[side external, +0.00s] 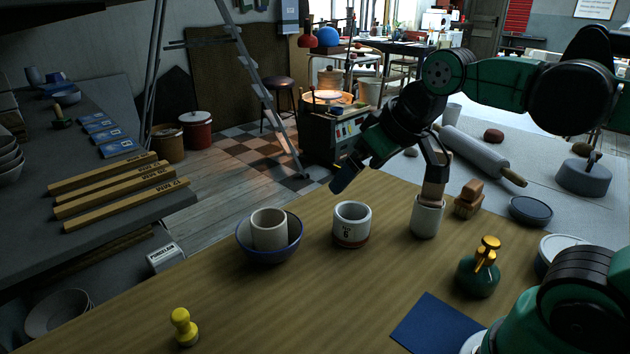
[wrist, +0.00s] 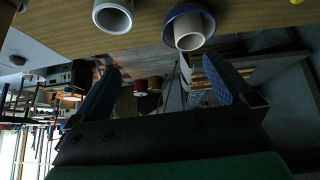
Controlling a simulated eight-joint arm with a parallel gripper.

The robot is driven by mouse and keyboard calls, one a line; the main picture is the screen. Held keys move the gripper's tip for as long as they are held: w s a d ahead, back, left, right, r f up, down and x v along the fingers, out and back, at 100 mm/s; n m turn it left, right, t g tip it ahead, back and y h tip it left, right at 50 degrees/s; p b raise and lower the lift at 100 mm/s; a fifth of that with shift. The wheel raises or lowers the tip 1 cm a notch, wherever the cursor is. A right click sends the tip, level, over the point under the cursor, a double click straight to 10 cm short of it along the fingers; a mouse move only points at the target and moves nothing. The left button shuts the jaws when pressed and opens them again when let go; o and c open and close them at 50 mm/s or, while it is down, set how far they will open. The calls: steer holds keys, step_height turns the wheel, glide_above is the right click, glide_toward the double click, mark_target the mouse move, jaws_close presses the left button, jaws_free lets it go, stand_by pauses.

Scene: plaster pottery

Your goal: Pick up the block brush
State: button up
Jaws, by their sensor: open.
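A small brown wooden piece (side external: 468,199), which looks like the block brush, stands on the wooden table to the right of a white cup. It is not seen in the wrist view. My gripper (side external: 348,175) is above the table, left of the brush and apart from it, tilted down and to the left. In the wrist view my gripper (wrist: 163,75) shows its two blue-padded fingers wide apart with nothing between them.
The white cup (side external: 427,219) holds upright wooden-handled tools. A marked mug (side external: 351,229), a blue bowl (side external: 287,250) with a cup inside, a green bottle (side external: 478,279), a yellow stamp-like piece (side external: 183,328) and a blue sheet (side external: 434,326) lie around. The front middle is clear.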

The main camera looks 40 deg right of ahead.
steer(key=w+d+r+g+h, duration=0.1)
steer(key=w+d+r+g, duration=0.15)
steer(key=d, duration=0.75)
steer(key=g+y, duration=0.1)
steer(key=g, duration=0.3)
glide_above(474, 184)
step_height(474, 184, down, 4)
steer(key=shift+m, duration=0.3)
step_height(474, 184, down, 13)
steer(key=shift+d+r, duration=0.1)
steer(key=shift+r, duration=0.1)
steer(key=shift+f, duration=0.65)
